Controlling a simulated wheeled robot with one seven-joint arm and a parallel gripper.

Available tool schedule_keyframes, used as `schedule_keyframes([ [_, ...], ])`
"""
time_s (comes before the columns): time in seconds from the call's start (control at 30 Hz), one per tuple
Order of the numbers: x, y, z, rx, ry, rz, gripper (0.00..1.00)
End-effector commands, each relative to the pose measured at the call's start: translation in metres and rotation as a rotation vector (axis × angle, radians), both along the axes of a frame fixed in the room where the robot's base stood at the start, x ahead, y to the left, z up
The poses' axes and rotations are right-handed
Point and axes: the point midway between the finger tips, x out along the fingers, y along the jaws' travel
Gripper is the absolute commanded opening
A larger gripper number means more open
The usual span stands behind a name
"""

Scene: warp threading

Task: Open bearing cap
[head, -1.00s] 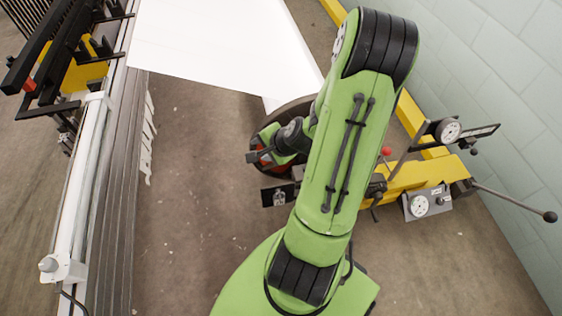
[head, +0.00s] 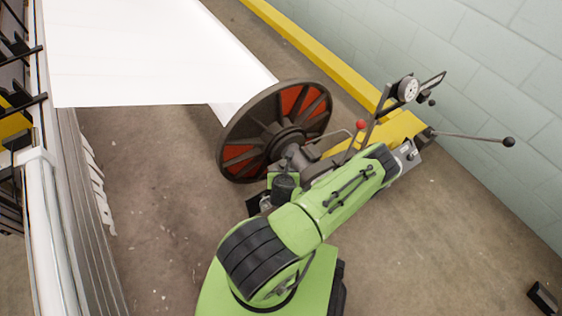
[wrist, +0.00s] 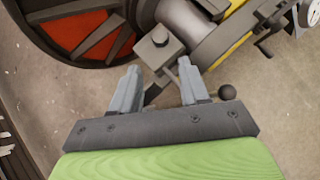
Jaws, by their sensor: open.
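My gripper (wrist: 158,78) is open in the wrist view, its two grey fingers apart with nothing held between them. Just ahead of the fingertips is a dark block with a raised stub, which looks like the bearing cap (wrist: 157,50). It sits against the metal shaft (wrist: 190,22), and whether it is latched cannot be told. A lever with a dark ball knob (wrist: 227,92) shows right of the right finger. In the head view my wrist and arm largely hide the cap and fingers beside the shaft (head: 296,157).
The large beam flange (head: 275,132), dark with red panels, stands close to my arm. A white sheet (head: 150,50) runs left from it. A yellow frame (head: 390,130) with a gauge (head: 408,90) and long levers stands to the right. Open floor (head: 160,220) lies left of my base.

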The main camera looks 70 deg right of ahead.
Motion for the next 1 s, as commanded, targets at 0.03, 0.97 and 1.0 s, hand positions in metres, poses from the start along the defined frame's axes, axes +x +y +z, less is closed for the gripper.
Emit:
schedule_keyframes([
  [0.03, 0.002, -0.005, 0.003, -0.007, 0.005, 0.008, 0.45],
  [0.97, 0.024, -0.09, -0.093, 0.0, 0.0, 0.001, 0.45],
  [1.0, 0.024, -0.09, -0.093, -0.001, 0.0, 0.001, 0.45],
])
